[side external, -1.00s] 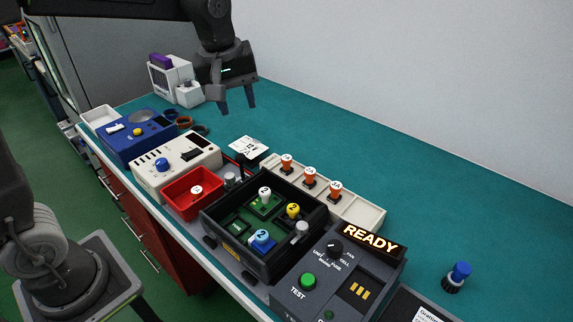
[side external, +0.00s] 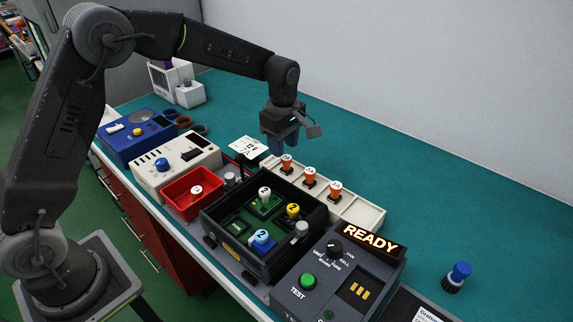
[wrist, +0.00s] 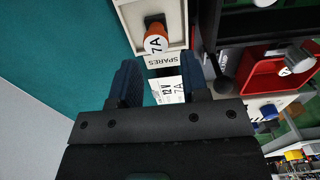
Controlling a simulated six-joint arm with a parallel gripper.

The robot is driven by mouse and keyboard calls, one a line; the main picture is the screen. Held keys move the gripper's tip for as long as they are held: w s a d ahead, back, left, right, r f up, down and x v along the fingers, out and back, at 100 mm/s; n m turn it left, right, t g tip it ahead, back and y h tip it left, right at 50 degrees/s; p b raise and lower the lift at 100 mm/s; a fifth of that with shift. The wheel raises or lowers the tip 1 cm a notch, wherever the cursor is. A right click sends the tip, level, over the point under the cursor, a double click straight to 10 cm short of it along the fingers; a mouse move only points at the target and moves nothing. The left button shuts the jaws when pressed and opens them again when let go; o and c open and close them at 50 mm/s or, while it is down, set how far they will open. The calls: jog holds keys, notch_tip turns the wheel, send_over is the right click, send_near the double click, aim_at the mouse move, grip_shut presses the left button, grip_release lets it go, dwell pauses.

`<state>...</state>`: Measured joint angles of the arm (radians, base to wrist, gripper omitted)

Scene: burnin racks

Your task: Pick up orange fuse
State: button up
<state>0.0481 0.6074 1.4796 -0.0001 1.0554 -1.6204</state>
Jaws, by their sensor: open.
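Three orange fuses stand upright in a row in the cream spares tray (side external: 357,212): the near-gripper fuse (side external: 287,164), the middle fuse (side external: 310,178) and the far-end fuse (side external: 335,191). In the wrist view one orange fuse (wrist: 156,38) marked 7A shows just beyond the fingertips, by the SPARES label (wrist: 161,60). My gripper (side external: 281,146) is open and empty, above the tray's back-left end, close to the first fuse and apart from it. Its two blue-dark fingers (wrist: 163,82) also show in the wrist view.
A white card (side external: 248,147) lies left of the tray. The black open case (side external: 218,222) with white, yellow and blue knobs stands in front. A red bin (side external: 183,208) holds a white-topped piece.

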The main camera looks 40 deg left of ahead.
aim_at(287, 158)
jog(key=shift+w+d+f, duration=0.1)
jog(key=shift+d+f, duration=0.1)
jog(key=shift+f, duration=1.35)
jog(key=shift+w+d+f, duration=0.1)
jog(key=shift+d+f, duration=0.05)
jog(key=shift+f, duration=1.4)
jog(key=c, duration=0.7)
jog(key=shift+o, duration=0.2)
jog(key=shift+r, duration=0.1)
